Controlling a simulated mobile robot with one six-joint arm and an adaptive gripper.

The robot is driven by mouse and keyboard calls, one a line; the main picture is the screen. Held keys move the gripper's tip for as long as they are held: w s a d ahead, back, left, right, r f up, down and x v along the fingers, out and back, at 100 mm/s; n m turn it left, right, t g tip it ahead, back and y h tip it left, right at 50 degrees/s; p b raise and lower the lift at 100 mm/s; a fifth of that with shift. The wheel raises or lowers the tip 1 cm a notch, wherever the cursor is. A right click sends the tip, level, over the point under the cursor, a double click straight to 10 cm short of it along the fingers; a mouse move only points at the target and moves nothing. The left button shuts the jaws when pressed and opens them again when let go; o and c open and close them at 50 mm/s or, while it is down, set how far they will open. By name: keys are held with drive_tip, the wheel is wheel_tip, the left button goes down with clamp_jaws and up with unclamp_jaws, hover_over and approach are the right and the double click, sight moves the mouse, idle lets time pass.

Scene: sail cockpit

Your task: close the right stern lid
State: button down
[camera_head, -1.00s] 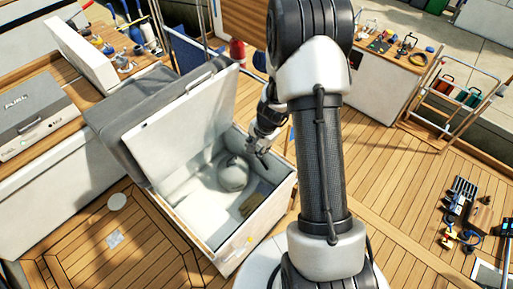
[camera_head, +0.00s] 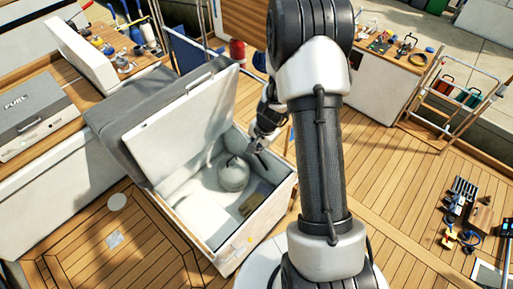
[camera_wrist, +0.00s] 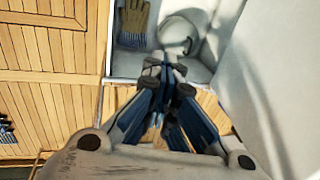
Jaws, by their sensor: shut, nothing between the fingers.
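The stern lid (camera_head: 180,128), a white panel with a grey cushion on its back, stands open and leans back from a white locker (camera_head: 235,252). A handle shows at its top edge. My gripper (camera_head: 256,146) is over the right part of the locker opening, apart from the lid. In the wrist view my gripper (camera_wrist: 166,62) has its fingers together with nothing between them, and the pale surface at the right appears to be the lid (camera_wrist: 275,85). My arm hides part of the area behind the locker.
A round grey fender (camera_head: 233,175) and a glove (camera_head: 250,204) lie inside the locker. A closed box marked FUEL (camera_head: 38,115) sits at the left. A workbench (camera_head: 385,80) with tools stands at the back right.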

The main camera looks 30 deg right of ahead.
drive_tip(key=c, duration=2.3)
unclamp_jaws()
drive_tip(key=o, duration=0.6)
drive_tip(key=v, duration=1.2)
drive_tip(key=shift+s, duration=0.1)
drive_tip(key=shift+c, duration=0.4)
